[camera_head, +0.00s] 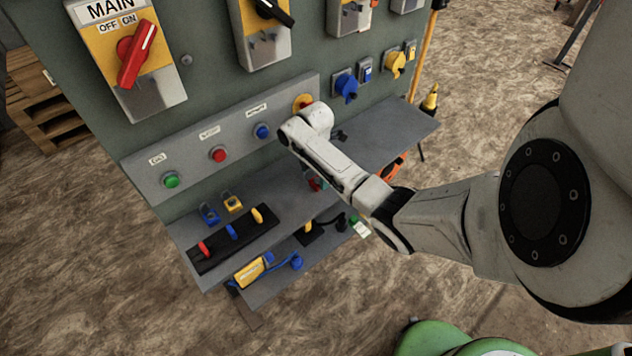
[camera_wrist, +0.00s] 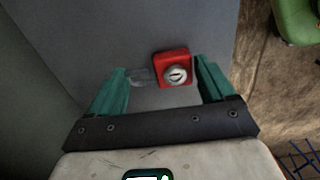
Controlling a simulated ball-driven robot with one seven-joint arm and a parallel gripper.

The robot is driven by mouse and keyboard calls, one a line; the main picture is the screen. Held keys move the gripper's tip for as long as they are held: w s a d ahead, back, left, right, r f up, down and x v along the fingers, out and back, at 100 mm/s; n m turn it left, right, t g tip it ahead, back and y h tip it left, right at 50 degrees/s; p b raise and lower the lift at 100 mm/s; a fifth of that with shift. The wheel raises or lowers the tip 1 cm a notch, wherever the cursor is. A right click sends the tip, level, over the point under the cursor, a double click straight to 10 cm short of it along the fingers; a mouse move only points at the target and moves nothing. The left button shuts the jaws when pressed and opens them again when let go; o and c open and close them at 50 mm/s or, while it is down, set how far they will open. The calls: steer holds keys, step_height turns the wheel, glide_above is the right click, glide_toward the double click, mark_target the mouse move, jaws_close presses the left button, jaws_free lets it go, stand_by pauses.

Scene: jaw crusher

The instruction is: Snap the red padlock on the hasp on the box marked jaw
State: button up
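The red padlock (camera_wrist: 173,69) lies on the grey shelf in the wrist view, its round metal keyed face toward the camera and its shackle pointing left. My gripper (camera_wrist: 159,67) is open, with its teal fingers on either side of the padlock. The body is nearer the right finger, and the shackle end is close to the left one. In the head view my gripper (camera_head: 317,183) is low over the shelf, mostly hidden behind my arm, with a bit of red beside it. No box marked jaw can be read; the upper switch boxes are cut off at the top.
The panel carries a MAIN switch box (camera_head: 128,58), a second switch box (camera_head: 263,32) and a row of push buttons. Blue (camera_head: 209,214) and yellow (camera_head: 233,203) padlocks and a black rack (camera_head: 232,238) with coloured handles occupy the shelf's left part. The shelf's right end (camera_head: 400,135) looks clear.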

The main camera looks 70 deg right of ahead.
steer(key=c, duration=0.7)
steer(key=shift+r, duration=0.1)
